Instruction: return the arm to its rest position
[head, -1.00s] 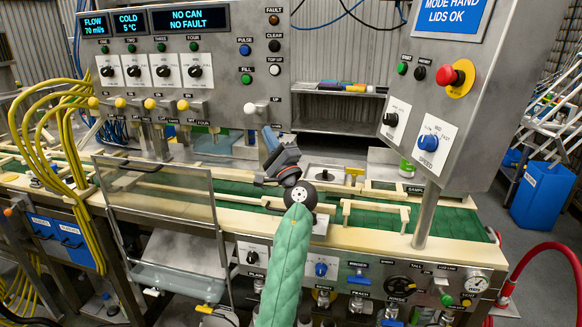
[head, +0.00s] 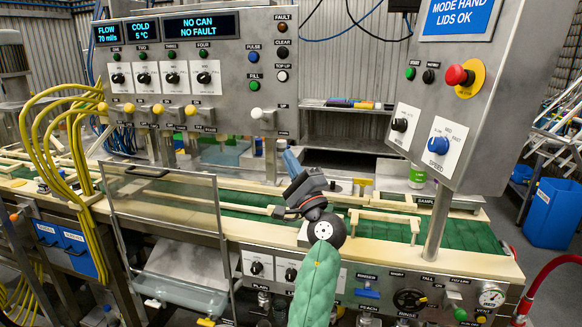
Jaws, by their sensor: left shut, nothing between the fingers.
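My left arm (head: 316,285) comes up from the bottom middle of the head view in a green quilted sleeve, ending in a dark round wrist joint. My right gripper is not in view.
A clear guard (head: 165,205) stands left of my arm. The filler panel (head: 225,65) rises behind, its display reading "NO CAN NO FAULT". A control box (head: 450,120) on a post (head: 437,220) stands to the right, with a red stop button. Cream rails (head: 385,220) line the conveyor.

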